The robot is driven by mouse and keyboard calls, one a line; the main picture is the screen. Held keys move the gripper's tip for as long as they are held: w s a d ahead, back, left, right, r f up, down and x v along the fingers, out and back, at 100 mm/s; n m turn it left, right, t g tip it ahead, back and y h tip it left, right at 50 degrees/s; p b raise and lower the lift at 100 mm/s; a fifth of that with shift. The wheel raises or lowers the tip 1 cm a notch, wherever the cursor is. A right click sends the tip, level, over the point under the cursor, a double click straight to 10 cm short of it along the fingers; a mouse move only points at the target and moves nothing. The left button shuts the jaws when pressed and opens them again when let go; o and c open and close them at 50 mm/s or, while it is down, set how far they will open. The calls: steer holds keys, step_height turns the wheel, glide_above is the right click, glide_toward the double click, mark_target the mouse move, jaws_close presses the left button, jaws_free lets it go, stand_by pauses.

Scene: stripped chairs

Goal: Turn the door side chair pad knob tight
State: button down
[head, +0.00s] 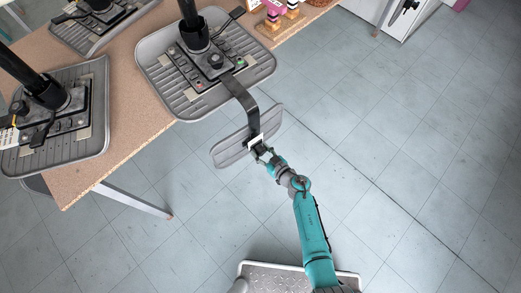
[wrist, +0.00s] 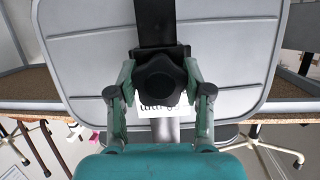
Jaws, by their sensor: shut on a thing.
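An upturned grey chair (head: 255,75) lies seat-down on the table, and a bent black bar (head: 240,96) runs from it to its grey back pad (head: 231,152), which hangs out past the table edge. The black lobed pad knob (wrist: 162,78) sits on the bar in front of the pad in the wrist view. My gripper (wrist: 161,84) has one finger on each side of the knob and is shut on it. A partly hidden white label with lettering (wrist: 150,113) shows just below the knob.
Other upturned chairs stand on the table (head: 120,143), one at the left (head: 98,75) and one at the back left (head: 63,37). The tiled floor (head: 410,130) to the right is clear.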

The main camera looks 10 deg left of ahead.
mark_target(263, 153)
steer(key=m+g+y, duration=0.1)
steer(key=m, duration=0.2)
steer(key=shift+w+r+m, duration=0.1)
steer(key=shift+m, duration=0.2)
steer(key=shift+m+g+y, duration=0.3)
steer(key=shift+m+y, duration=0.3)
steer(key=shift+m, duration=0.4)
steer(key=shift+m+y, duration=0.3)
steer(key=shift+m, duration=0.3)
steer(key=shift+c, duration=0.9)
jaws_free()
steer(key=shift+m, duration=0.3)
steer(key=shift+v, duration=3.05)
